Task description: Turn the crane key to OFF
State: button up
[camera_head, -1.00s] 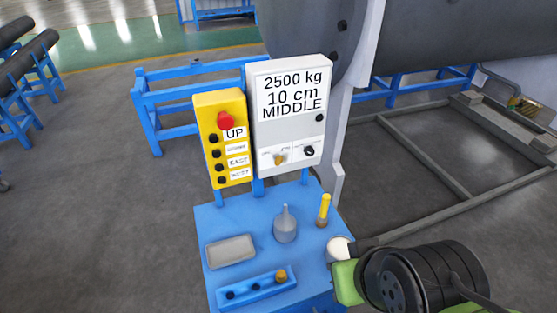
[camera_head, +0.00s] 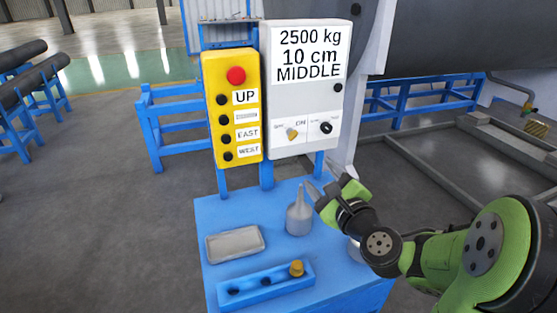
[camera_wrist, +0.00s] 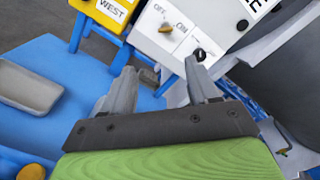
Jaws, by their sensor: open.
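The crane key (camera_head: 292,134) is a small yellow-brass knob low on the white control box (camera_head: 304,95), with ON lettered at its upper right. In the wrist view the key (camera_wrist: 167,28) sits between the OFF and ON labels. I cannot tell clearly which label it points to. My gripper (camera_head: 322,180) is open and empty, below and right of the key, above the blue table. In the wrist view my gripper's fingers (camera_wrist: 160,68) point toward the box and are apart from it.
A black knob (camera_head: 326,128) is right of the key. The yellow button panel (camera_head: 232,110) with a red button (camera_head: 236,76) stands left. The blue table (camera_head: 220,212) bears a grey tray (camera_head: 235,244), a grey funnel-like bottle (camera_head: 299,214) and a blue block (camera_head: 265,289).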

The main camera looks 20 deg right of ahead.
jog(key=p, duration=1.3)
send_near(295, 137)
jog(key=shift+m, duration=0.3)
jog(key=w, duration=0.8)
jog(key=shift+a+f, duration=0.1)
jog(key=shift+f, duration=0.05)
jog(key=shift+w+f, duration=0.15)
jog(key=shift+w, duration=0.05)
jog(key=shift+c, duration=0.2)
jog(key=c, duration=1)
